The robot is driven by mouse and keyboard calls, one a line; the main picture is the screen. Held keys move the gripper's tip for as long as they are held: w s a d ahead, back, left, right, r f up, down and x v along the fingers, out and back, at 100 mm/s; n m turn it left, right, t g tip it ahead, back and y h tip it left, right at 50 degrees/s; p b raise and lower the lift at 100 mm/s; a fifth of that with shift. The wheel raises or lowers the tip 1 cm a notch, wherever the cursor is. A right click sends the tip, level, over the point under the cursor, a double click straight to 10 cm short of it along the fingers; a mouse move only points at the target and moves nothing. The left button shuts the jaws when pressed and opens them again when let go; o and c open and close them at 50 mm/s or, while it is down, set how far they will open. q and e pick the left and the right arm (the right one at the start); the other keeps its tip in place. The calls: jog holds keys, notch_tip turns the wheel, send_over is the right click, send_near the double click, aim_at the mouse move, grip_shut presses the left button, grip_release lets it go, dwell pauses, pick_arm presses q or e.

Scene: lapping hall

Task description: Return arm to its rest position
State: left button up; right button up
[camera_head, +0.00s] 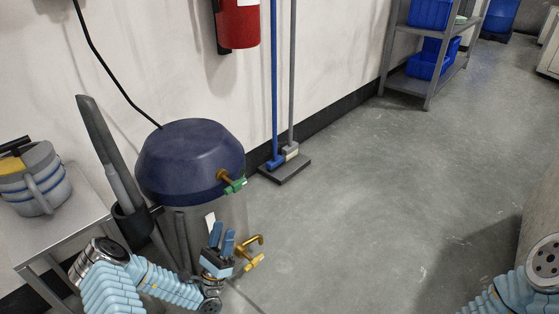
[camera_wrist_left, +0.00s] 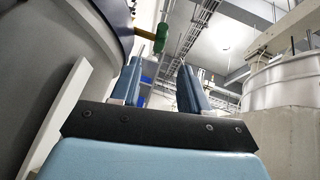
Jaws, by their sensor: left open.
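My left arm (camera_head: 112,285) comes in from the lower left of the head view, in light-blue segments. My left gripper (camera_head: 222,238) points up in front of the blue-lidded drum vacuum (camera_head: 190,165). Its two blue fingers stand apart and nothing shows between them. In the left wrist view the open fingers (camera_wrist_left: 158,85) also show empty, with the vacuum's dark side at left. Part of my right arm (camera_head: 510,292) shows at the lower right; its gripper is out of the picture.
A green-handled brass valve (camera_head: 233,186) sticks out from the vacuum, and a brass tap (camera_head: 254,252) is beside my gripper. Brooms (camera_head: 275,90) lean on the wall.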

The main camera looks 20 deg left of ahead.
pick_arm(q)
jog(key=s+d+m+g+h+p, duration=0.2)
jog(key=s+d+m+g+h, duration=0.2)
jog(key=d+m+g+h, duration=0.7)
jog(key=s+d+m+g+h+p, duration=0.2)
jog(key=s+d+m+g+h, duration=0.2)
jog(key=d+m+g+h, duration=0.75)
jog(key=s+d+f+m+g+y+p, duration=0.4)
jog(key=s+f+m+g+y, duration=0.5)
jog(key=s+g+y, duration=0.55)
jog(key=w+a+f+m+t+y+p, duration=0.1)
jog(key=w+a+m+t+y+p, duration=0.2)
jog(key=w+a+m+t+y, duration=0.2)
jog(key=w+t+y, duration=0.2)
jog(key=w+t, duration=0.1)
jog(key=shift+w+t, duration=0.2)
jog(key=shift+t, duration=0.2)
jog(key=shift+m, duration=0.25)
